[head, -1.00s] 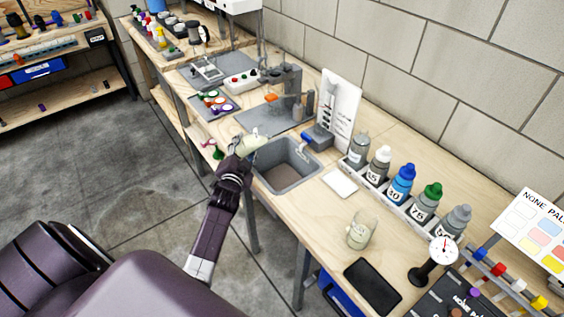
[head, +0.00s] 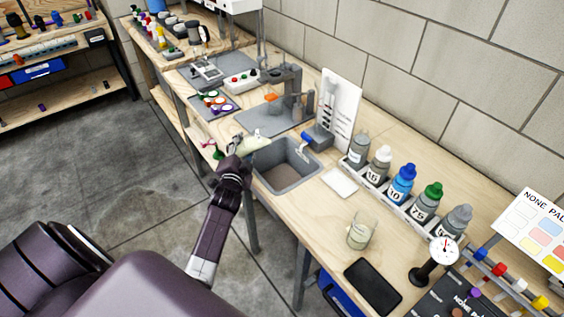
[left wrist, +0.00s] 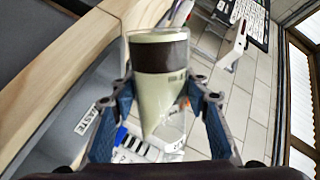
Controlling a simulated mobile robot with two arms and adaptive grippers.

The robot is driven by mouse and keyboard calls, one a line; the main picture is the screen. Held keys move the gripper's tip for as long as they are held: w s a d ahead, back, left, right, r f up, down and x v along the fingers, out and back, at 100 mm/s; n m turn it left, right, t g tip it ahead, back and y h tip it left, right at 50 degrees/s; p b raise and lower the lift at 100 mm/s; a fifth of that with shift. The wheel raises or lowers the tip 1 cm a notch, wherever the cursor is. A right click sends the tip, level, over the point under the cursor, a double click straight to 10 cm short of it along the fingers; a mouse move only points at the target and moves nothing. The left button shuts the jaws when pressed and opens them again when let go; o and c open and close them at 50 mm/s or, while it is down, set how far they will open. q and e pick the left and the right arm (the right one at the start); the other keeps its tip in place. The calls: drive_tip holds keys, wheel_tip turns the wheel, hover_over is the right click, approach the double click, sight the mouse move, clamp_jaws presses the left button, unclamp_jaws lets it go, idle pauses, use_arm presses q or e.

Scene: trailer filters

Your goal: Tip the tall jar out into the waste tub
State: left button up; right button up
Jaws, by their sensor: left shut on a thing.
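My left gripper (head: 240,156) is shut on the tall jar (head: 254,144), at the far left corner of the grey waste tub (head: 272,181). The jar is clear, with pale green contents and a dark band, and is tilted well over. In the left wrist view the jar (left wrist: 160,90) sits between the two blue fingers (left wrist: 162,105), its contents lying slanted inside. The tub's grey wall with its label (left wrist: 88,119) shows left of it. No stream into the tub can be made out. My right gripper is out of view.
A row of labelled bottles (head: 402,185) stands in a rack along the wall. A glass beaker (head: 361,232), a black slab (head: 372,286) and a dial gauge (head: 437,258) stand nearer. A white pad (head: 340,183) lies beside the tub.

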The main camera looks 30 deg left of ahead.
use_arm(q)
drive_tip(key=shift+a+m+y+b, duration=0.1)
drive_tip(key=shift+m+y+b, duration=0.25)
drive_tip(key=shift+m, duration=0.75)
idle(1.2)
drive_tip(key=shift+w+d+m+g+b, duration=0.3)
drive_tip(key=shift+w+d+m+g, duration=0.1)
drive_tip(key=shift+d+m, duration=0.3)
idle(1.8)
drive_tip(key=shift+w+d+f+m+y+b, duration=0.15)
drive_tip(key=shift+m+y+b, duration=0.1)
drive_tip(key=shift+m, duration=0.25)
drive_tip(key=shift+d+f+m+y+b, duration=0.1)
drive_tip(key=shift+m+y, duration=0.1)
drive_tip(key=shift+m, duration=0.3)
idle(2.2)
